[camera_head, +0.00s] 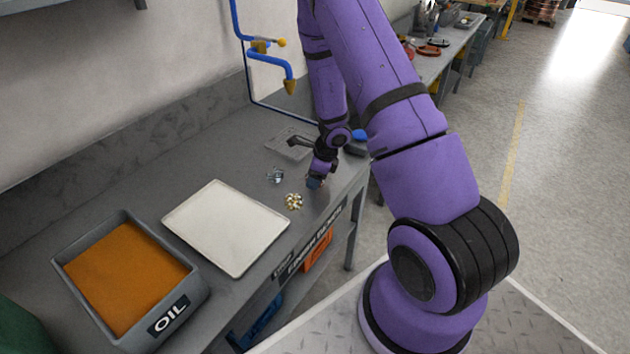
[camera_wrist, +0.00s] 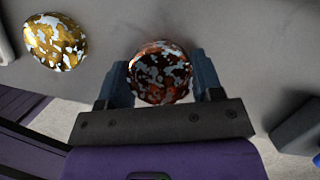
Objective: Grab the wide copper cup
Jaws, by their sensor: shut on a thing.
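The wide copper cup (camera_wrist: 160,73) shows in the wrist view as a round, dark copper-brown piece with pale patches. It sits between the two fingers of my gripper (camera_wrist: 163,82), which are shut on it from left and right. In the head view my gripper (camera_head: 315,183) is low over the workbench near its front edge. The cup is mostly hidden there by the gripper. I cannot tell whether the cup still touches the bench.
A gold-and-white patterned piece (camera_head: 293,201) lies close by, also in the wrist view (camera_wrist: 55,42). A small silvery piece (camera_head: 275,175) is behind it. A white tray (camera_head: 226,226) and an oil bin (camera_head: 197,289) stand to the left. A blue pipe (camera_head: 272,62) is at the wall.

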